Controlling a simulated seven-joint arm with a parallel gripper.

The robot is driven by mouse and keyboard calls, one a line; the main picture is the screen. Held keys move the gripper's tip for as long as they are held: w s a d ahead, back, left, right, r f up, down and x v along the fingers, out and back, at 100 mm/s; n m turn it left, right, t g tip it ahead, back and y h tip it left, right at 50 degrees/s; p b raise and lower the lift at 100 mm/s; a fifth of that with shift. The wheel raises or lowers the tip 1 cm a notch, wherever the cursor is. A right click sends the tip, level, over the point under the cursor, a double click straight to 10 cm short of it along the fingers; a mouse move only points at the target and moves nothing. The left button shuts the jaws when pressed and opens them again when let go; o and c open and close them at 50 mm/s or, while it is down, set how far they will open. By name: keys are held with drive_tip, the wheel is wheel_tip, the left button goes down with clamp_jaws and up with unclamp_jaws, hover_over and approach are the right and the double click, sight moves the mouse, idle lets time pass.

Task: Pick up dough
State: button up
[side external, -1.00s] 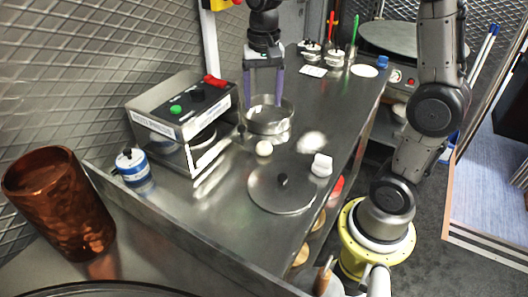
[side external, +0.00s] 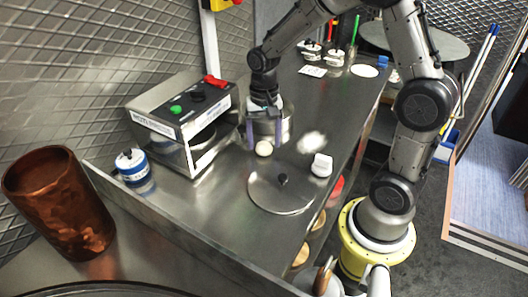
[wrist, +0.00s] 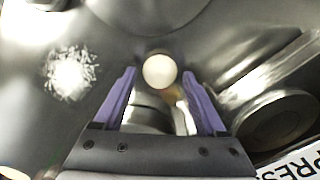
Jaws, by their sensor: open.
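A small pale dough ball (side external: 264,149) sits on the steel counter between the press machine and the round lid. My gripper (side external: 264,141) points down at it, with its purple fingers on either side of the ball in the side view. In the wrist view the dough ball (wrist: 160,71) lies just past the tips of the open fingers (wrist: 158,76), roughly centred between them. The fingers are open and I see no contact with the ball. The exact height of the fingertips over the counter is hard to tell.
The roti press (side external: 185,120) is at left, a round lid (side external: 270,200) in front, a white container (side external: 321,165) at right. A patch of flour (side external: 312,141) also shows in the wrist view (wrist: 70,72).

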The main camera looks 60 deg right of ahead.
drive_tip(key=shift+f, duration=0.85)
drive_tip(key=c, duration=0.5)
drive_tip(key=shift+r, duration=0.1)
